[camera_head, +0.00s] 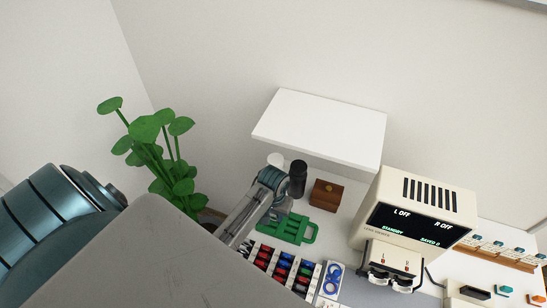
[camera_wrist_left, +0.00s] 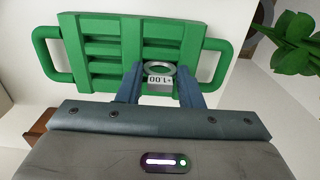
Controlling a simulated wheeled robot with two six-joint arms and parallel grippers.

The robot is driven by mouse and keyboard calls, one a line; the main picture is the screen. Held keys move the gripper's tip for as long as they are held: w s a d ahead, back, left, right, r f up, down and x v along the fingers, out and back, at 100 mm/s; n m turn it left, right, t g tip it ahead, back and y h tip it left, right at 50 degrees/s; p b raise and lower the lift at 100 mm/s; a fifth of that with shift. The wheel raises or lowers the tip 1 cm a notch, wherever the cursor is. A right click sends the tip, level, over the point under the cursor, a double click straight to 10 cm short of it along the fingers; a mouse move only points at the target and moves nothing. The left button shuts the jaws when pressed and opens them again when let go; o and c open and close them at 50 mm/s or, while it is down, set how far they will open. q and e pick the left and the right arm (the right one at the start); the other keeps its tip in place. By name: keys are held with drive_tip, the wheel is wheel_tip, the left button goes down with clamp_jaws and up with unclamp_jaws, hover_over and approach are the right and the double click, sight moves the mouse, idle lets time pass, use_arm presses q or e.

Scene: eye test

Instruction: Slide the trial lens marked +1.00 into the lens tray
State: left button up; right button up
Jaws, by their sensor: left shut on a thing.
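The green lens tray (camera_head: 287,229) with slots and a loop handle lies on the white table in the head view. It fills the upper middle of the left wrist view (camera_wrist_left: 133,42), with a handle at each end. My left gripper (camera_head: 279,213) is at the tray's far edge in the head view. In the left wrist view (camera_wrist_left: 160,76) its two blue-grey fingers are shut on the trial lens (camera_wrist_left: 160,80), a pale ring with a tab marked +1.00. The lens overlaps the tray's edge there; I cannot tell whether they touch. My right gripper is out of view.
A case of coloured lenses (camera_head: 284,268) lies in front of the tray, with a blue-ringed item (camera_head: 332,281) beside it. A brown box (camera_head: 326,195) and black cylinder (camera_head: 298,179) stand behind. The lens tester (camera_head: 420,208) is at right, a plant (camera_head: 160,150) at left.

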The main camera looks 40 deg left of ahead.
use_arm(q)
drive_tip(key=shift+f, duration=0.3)
drive_tip(key=o, duration=1)
drive_tip(key=shift+r, duration=0.15)
wheel_tip(320, 180, up, 10)
drive_tip(key=shift+f+b, duration=0.15)
drive_tip(key=shift+b, duration=0.85)
drive_tip(key=shift+r, duration=0.45)
